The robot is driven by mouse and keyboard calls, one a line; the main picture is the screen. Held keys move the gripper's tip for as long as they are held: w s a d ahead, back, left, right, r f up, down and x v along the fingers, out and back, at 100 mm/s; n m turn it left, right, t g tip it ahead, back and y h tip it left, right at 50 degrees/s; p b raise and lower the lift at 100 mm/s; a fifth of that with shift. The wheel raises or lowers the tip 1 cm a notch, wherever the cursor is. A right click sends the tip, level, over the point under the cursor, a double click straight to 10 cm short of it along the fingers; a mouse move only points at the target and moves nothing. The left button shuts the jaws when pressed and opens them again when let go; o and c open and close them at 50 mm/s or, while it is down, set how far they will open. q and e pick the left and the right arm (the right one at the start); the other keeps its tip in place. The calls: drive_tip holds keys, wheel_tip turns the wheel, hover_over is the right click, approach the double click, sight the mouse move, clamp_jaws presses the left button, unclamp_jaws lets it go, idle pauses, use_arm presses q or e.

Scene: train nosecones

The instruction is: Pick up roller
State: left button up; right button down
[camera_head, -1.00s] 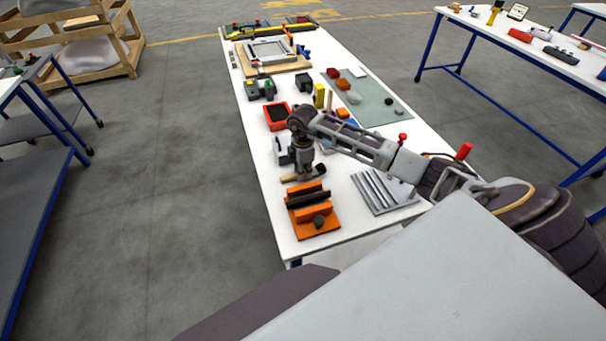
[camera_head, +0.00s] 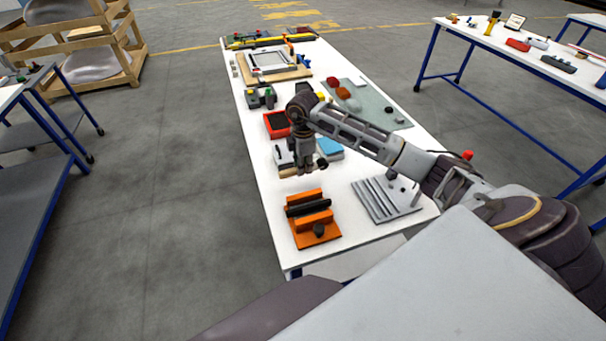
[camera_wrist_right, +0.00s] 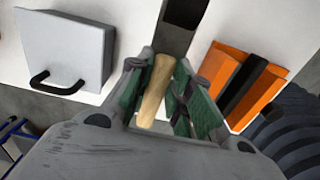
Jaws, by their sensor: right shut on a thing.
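My right gripper (camera_head: 305,172) is over the near part of the white table, just beyond an orange stand. In the right wrist view its green-padded fingers (camera_wrist_right: 170,100) are shut on the pale wooden handle of the roller (camera_wrist_right: 156,90). A dark part (camera_wrist_right: 175,38), which looks like the roller's head, shows just beyond the fingertips. In the head view most of the roller is hidden by the gripper; a small dark piece shows at its right side. I cannot tell exactly how high it is above the table. My left gripper is not in view.
The orange stand (camera_head: 313,232) with a black bar is on the near side. A grey ribbed plate (camera_head: 378,203) lies to the right. A white box with a black handle (camera_wrist_right: 65,45) and a red tray (camera_head: 276,124) are nearby. Bare table shows around the stand.

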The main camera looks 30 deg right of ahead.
drive_tip(key=shift+r, duration=1.65)
drive_tip(key=c, duration=1.9)
unclamp_jaws()
clamp_jaws()
drive_tip(key=shift+s+f, duration=0.1)
drive_tip(key=shift+s, duration=0.05)
